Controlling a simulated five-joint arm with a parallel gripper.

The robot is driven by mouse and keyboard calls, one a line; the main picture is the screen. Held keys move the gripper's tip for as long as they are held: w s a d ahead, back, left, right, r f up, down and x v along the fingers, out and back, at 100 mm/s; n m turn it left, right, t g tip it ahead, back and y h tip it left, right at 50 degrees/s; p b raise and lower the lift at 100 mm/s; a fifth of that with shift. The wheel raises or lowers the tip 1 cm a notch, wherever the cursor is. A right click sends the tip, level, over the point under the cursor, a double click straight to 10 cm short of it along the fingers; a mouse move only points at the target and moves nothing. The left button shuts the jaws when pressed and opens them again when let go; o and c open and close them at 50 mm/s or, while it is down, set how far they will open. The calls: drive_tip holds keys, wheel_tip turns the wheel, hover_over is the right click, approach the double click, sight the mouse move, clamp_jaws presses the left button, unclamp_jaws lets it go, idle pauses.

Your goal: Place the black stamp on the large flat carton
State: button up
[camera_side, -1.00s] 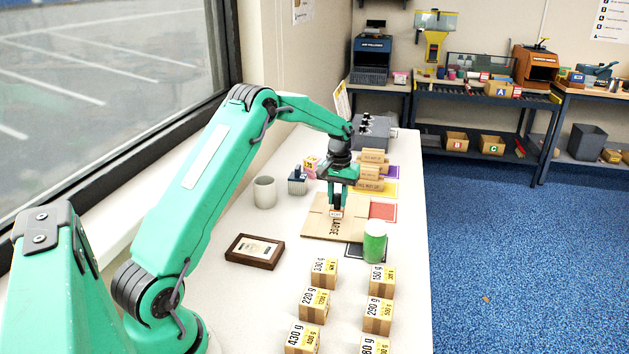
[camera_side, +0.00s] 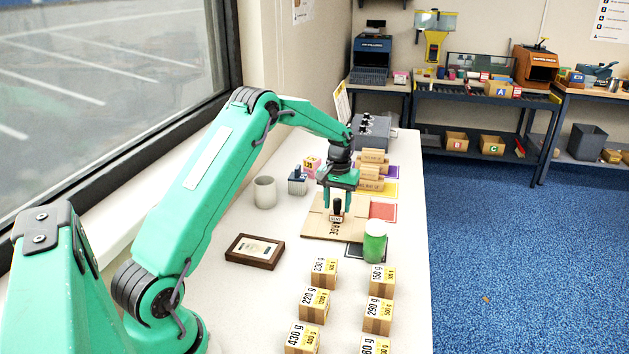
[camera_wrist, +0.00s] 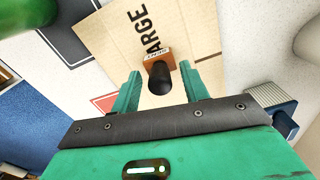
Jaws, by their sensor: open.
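The black-handled stamp (camera_side: 337,210) stands upright on the large flat carton (camera_side: 316,228). In the wrist view the stamp (camera_wrist: 159,76) shows its black knob and brown block with a white label. It rests beside the printed lettering on the carton (camera_wrist: 190,22). My gripper (camera_side: 338,196) is open just above the stamp in the side view. In the wrist view the two fingers of my gripper (camera_wrist: 160,85) are spread either side of the stamp's handle, with gaps on both sides. The carton lies flat on the white table.
A green jar (camera_side: 375,242) stands close to the carton's near right corner. A blue-topped stamp (camera_side: 297,182) and a white cup (camera_side: 265,192) stand to the left. Several weighed boxes (camera_side: 315,303) fill the near table. A framed plaque (camera_side: 255,251) lies at the left.

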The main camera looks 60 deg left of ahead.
sight(338, 200)
wheel_tip(338, 200, up, 12)
drive_tip(key=shift+r, duration=0.15)
idle(0.7)
idle(0.5)
drive_tip(key=s+d+r+m+t, duration=0.3)
drive_tip(key=s+d+r+m, duration=0.1)
drive_tip(key=s+d+r, duration=0.95)
drive_tip(key=s+d+f+m+t, duration=0.1)
drive_tip(key=s+d+f, duration=0.1)
drive_tip(key=s+d, duration=0.3)
drive_tip(key=s+d+f+m+t, duration=0.1)
drive_tip(key=s+d, duration=0.4)
drive_tip(key=s, duration=0.6)
wheel_tip(338, 200, down, 3)
drive_tip(key=shift+s+d+r+m+t, duration=0.2)
drive_tip(key=shift+d+m+t, duration=0.1)
drive_tip(key=shift+m, duration=0.4)
